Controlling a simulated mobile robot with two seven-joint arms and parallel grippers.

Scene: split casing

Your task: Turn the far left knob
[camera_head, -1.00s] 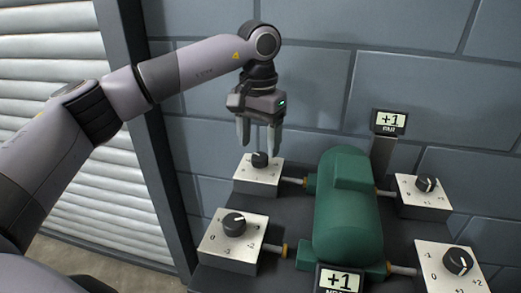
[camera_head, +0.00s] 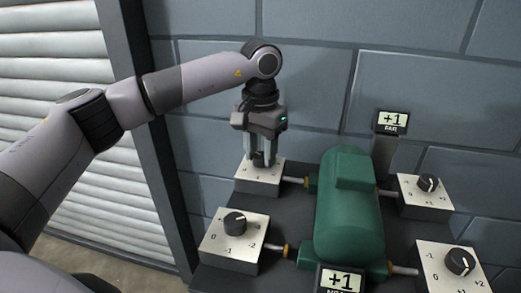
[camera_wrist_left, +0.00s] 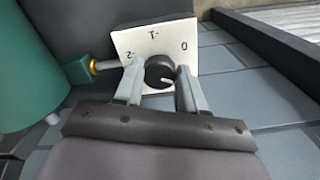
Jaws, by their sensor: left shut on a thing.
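The far left knob (camera_wrist_left: 158,70) is a dark round knob with a light pointer line, on a white box (camera_head: 258,185) at the back left of the green casing (camera_head: 345,215). The wrist view shows the labels 0, -1 and -2 on this box's face (camera_wrist_left: 135,42). My left gripper (camera_head: 260,160) points down over the box in the head view, its two grey fingers shut on the knob from both sides. The fingers mostly hide the knob in the head view. My right gripper is not in view.
The near left knob (camera_head: 235,222), far right knob (camera_head: 428,183) and near right knob (camera_head: 460,262) sit on similar white boxes. The FAR display (camera_head: 391,121) and the front display (camera_head: 340,281) both read +1. A block wall (camera_head: 310,80) stands close behind.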

